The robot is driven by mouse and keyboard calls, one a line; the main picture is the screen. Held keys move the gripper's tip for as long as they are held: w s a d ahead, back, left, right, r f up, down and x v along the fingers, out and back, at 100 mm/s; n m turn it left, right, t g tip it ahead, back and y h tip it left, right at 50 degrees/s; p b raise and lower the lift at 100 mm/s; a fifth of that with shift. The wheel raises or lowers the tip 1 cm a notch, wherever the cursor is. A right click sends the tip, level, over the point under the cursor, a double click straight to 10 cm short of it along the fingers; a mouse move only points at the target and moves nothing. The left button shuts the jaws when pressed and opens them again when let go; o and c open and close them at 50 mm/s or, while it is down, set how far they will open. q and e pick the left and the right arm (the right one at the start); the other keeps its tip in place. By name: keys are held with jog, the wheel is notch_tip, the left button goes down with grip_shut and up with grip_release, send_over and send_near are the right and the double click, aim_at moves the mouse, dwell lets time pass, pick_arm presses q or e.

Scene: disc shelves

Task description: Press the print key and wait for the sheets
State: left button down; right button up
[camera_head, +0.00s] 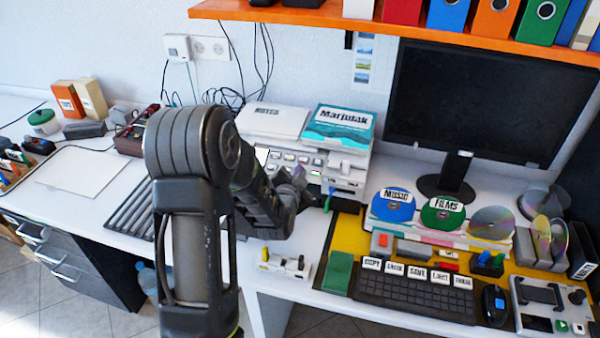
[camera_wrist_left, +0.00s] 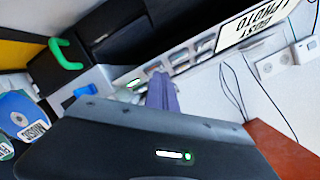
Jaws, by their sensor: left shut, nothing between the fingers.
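The printer (camera_head: 345,178) stands against the back wall, white and grey, with a row of small keys (camera_head: 290,157) on its front. The key row also shows in the left wrist view (camera_wrist_left: 200,46), tilted, with one small green-lit key (camera_wrist_left: 132,84). I cannot read which is the print key. My left gripper (camera_head: 301,181) is shut and empty, close in front of the printer. In the left wrist view its closed fingers (camera_wrist_left: 162,92) point at the key panel. I cannot tell whether they touch it. My arm hides part of the printer front. My right gripper is not in view.
A notes pad (camera_head: 272,121) and a teal-labelled pack (camera_head: 340,127) lie on top of the printer. A monitor (camera_head: 480,105), labelled discs (camera_head: 442,213) and a keyboard (camera_head: 415,290) are to the right. An orange shelf (camera_head: 400,35) hangs above. A white sheet (camera_head: 80,172) lies on the left desk.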

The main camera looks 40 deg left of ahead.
pick_arm(q)
jog(key=shift+s+d+r+p, duration=0.1)
jog(key=shift+s+r+p, duration=0.3)
jog(key=shift+r, duration=0.3)
jog(key=shift+r, duration=0.1)
